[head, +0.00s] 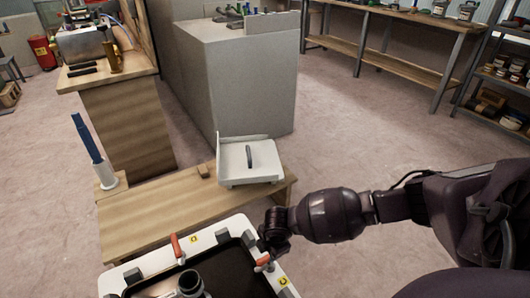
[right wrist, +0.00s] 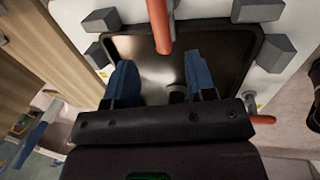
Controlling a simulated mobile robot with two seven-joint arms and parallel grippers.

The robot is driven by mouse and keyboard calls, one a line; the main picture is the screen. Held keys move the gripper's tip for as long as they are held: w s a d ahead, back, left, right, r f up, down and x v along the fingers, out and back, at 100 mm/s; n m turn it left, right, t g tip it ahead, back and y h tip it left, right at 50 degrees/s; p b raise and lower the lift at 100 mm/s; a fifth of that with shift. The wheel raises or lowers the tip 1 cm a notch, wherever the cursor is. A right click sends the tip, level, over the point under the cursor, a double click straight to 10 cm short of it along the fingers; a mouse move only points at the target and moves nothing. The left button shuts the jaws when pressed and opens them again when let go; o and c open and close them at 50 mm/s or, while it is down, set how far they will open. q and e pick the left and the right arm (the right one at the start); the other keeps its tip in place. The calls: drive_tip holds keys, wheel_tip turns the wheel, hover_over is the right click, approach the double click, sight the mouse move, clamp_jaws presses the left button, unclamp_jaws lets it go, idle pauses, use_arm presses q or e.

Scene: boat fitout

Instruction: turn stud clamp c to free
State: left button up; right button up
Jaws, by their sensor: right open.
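Stud clamp c is an orange-handled clamp (head: 263,261) on the right rim of the white hatch frame (head: 232,221), beside a yellow label (head: 283,281) that seems to read C. My right gripper (head: 272,246) is at this clamp in the head view, and its jaws are hard to make out there. In the right wrist view the two blue fingers (right wrist: 161,72) are apart and empty. An orange handle (right wrist: 160,25) lies ahead of them, in line with the gap; whether it touches them cannot be told. My left gripper is out of view.
Another orange clamp handle (head: 176,246) stands on the far rim, with grey blocks along the frame. A dark recess with a grey cylindrical fitting (head: 190,283) lies inside.

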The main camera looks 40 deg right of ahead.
sight(267, 257)
drive_tip(key=f, duration=0.2)
drive_tip(key=f+b, duration=0.1)
drive_tip(key=f, duration=0.1)
drive_tip(key=f+b, duration=0.1)
drive_tip(key=f, duration=0.1)
drive_tip(key=shift+w+d+f, duration=0.1)
drive_tip(key=shift+w+f, duration=0.1)
drive_tip(key=shift+w, duration=0.15)
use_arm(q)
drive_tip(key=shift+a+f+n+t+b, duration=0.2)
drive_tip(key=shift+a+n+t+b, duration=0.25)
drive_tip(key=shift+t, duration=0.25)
use_arm(e)
drive_tip(key=shift+w+f, duration=0.35)
drive_tip(key=shift+f, duration=0.25)
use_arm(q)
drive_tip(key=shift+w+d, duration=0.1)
use_arm(e)
drive_tip(key=c, duration=0.9)
drive_tip(key=shift+r, duration=0.1)
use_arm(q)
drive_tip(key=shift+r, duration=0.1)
use_arm(e)
drive_tip(key=shift+w, duration=0.1)
